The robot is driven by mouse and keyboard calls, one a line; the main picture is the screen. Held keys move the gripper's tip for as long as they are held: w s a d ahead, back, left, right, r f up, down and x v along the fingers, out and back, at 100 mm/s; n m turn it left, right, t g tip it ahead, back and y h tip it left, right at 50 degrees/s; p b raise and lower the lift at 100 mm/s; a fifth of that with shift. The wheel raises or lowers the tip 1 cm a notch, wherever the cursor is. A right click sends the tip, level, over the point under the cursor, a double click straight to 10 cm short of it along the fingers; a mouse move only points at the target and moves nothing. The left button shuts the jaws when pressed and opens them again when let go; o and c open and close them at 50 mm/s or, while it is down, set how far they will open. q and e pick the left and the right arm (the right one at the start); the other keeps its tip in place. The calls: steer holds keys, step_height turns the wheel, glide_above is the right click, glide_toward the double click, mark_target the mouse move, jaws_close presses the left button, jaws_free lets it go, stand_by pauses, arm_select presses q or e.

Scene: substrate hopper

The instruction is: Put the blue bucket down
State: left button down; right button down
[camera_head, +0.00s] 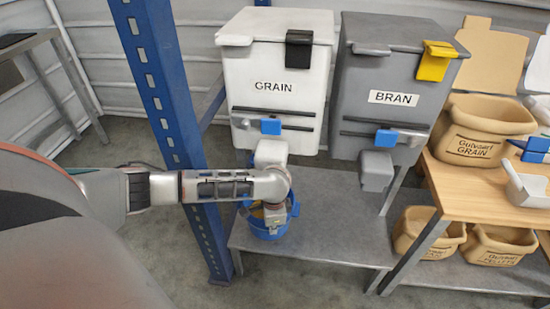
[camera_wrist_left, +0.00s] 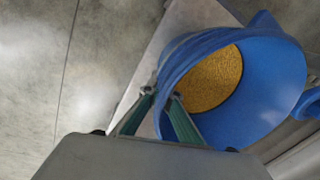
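The blue bucket (camera_head: 268,233) is below the GRAIN hopper's spout, at the left end of the low grey bench. It holds golden grain, which shows in the left wrist view inside the bucket (camera_wrist_left: 285,80). My left gripper (camera_head: 275,215) reaches in from the left above the bucket. In the left wrist view my left gripper (camera_wrist_left: 162,96) has one finger outside the bucket's wall and one inside, pinching the rim. I cannot tell whether the bucket's base touches the bench. My right gripper is not in view.
A blue post (camera_head: 165,90) stands close left of the bench. The bench is clear right of the bucket. A wooden table (camera_head: 465,195) with sacks stands at right.

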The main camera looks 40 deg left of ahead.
mark_target(274, 236)
arm_select(q)
steer(key=shift+w+a+f, duration=0.15)
steer(key=shift+w+a, duration=0.1)
steer(key=shift+w, duration=0.1)
steer(key=f+b, duration=0.2)
steer(key=f, duration=0.1)
steer(key=shift+s, duration=0.3)
steer(key=shift+w, duration=0.35)
steer(key=c, duration=2.3)
jaws_free()
steer(key=shift+s+f, duration=0.1)
steer(key=shift+f, duration=0.1)
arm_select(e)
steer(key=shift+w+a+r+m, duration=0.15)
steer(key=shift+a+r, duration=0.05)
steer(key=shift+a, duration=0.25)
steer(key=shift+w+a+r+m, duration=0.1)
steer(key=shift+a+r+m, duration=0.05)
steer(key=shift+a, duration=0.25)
